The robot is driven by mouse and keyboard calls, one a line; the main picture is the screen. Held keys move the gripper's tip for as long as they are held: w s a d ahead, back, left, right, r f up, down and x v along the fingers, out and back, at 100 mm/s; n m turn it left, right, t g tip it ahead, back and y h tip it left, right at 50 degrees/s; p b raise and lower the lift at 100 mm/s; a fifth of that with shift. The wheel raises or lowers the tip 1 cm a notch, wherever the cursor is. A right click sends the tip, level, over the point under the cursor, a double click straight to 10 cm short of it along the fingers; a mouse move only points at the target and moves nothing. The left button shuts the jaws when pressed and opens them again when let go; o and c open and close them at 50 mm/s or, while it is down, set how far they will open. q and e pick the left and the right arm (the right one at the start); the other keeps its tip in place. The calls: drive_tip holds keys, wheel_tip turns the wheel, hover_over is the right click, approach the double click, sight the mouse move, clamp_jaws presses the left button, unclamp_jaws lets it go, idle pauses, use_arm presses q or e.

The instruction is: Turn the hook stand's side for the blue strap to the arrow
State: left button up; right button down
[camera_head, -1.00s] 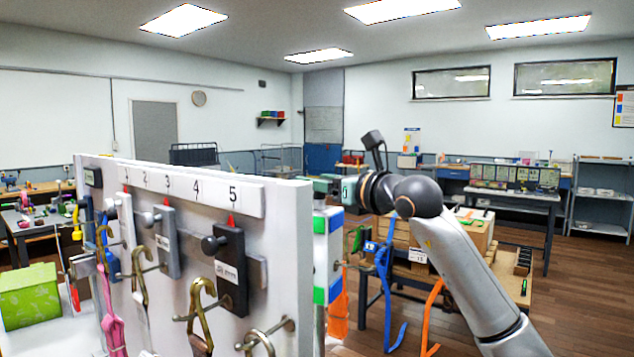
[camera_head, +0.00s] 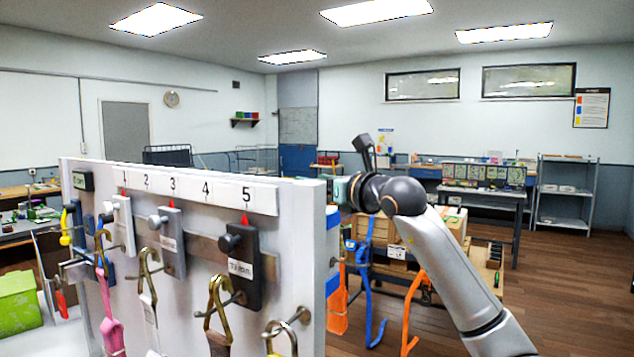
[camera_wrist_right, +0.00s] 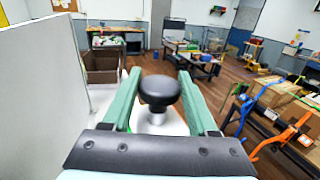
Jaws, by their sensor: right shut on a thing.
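My right gripper (camera_head: 337,190) is at the top of the hook stand (camera_head: 332,250), behind the right edge of the white board. In the right wrist view it (camera_wrist_right: 160,84) is shut on a black round knob (camera_wrist_right: 159,92), with a green finger on each side. The stand is mostly hidden by the board; its visible strip is white with blue bands. A blue strap (camera_head: 368,290) hangs to the right of the stand and also shows in the right wrist view (camera_wrist_right: 269,86). I cannot make out the stand's arrow. My left gripper is not in view.
The white board (camera_head: 312,250) fills the left front, with numbered places, knobbed blocks and straps on hooks. An orange strap (camera_head: 412,310) hangs right of the blue one. A bench with cardboard boxes stands behind the straps. The wooden floor (camera_head: 560,300) at right is clear.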

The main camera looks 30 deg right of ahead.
drive_tip(key=shift+c, duration=1)
unclamp_jaws()
drive_tip(key=s+d+b, duration=0.2)
drive_tip(key=s+b, duration=0.2)
drive_tip(key=s, duration=0.8)
drive_tip(key=shift+s+d, duration=0.15)
drive_tip(key=shift+s, duration=0.05)
